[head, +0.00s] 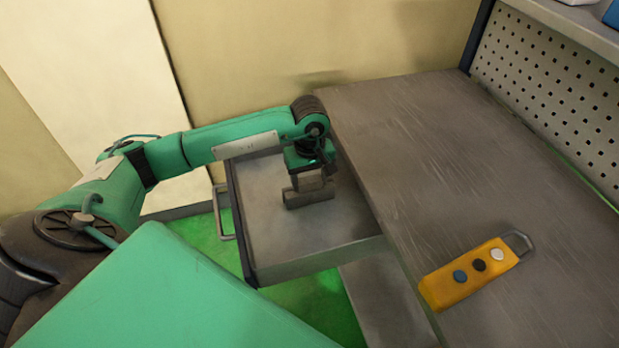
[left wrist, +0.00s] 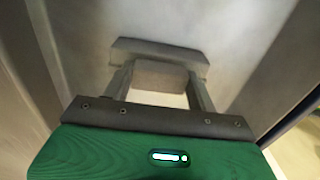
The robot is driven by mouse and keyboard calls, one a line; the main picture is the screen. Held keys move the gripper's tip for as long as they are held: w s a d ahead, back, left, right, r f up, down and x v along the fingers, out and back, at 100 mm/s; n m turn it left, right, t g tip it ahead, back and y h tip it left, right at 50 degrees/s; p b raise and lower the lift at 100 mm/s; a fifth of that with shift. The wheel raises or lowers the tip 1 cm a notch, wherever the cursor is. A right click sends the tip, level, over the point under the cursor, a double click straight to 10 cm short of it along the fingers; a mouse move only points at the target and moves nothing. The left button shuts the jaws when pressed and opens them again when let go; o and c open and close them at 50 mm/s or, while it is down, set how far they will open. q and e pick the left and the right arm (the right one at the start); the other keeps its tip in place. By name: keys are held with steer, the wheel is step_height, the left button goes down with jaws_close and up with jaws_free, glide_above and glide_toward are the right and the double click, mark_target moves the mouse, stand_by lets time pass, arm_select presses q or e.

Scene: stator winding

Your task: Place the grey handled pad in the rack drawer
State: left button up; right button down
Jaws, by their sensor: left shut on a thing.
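The grey handled pad (head: 309,198) is inside the open rack drawer (head: 275,236), over the drawer floor near its right side. My left gripper (head: 309,181) points down and is shut on the pad's handle. In the left wrist view the fingers of my left gripper (left wrist: 160,82) close on the block-like handle (left wrist: 160,74), with the long edge of the grey pad (left wrist: 158,50) beyond it. I cannot tell whether the pad touches the drawer floor. The gripper hides part of the handle. My right gripper is not in view.
The grey worktop (head: 440,170) lies right of the drawer and stands higher. A yellow control box (head: 475,272) with three buttons lies on it near the front. A perforated panel (head: 550,90) stands at the right. The drawer floor around the pad is bare.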

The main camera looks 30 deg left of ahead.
arm_select(q)
steer(key=shift+f, duration=0.1)
steer(key=o, duration=1.7)
steer(key=shift+r, duration=0.85)
step_height(320, 180, up, 11)
steer(key=shift+f+b, duration=0.2)
steer(key=shift+b, duration=0.25)
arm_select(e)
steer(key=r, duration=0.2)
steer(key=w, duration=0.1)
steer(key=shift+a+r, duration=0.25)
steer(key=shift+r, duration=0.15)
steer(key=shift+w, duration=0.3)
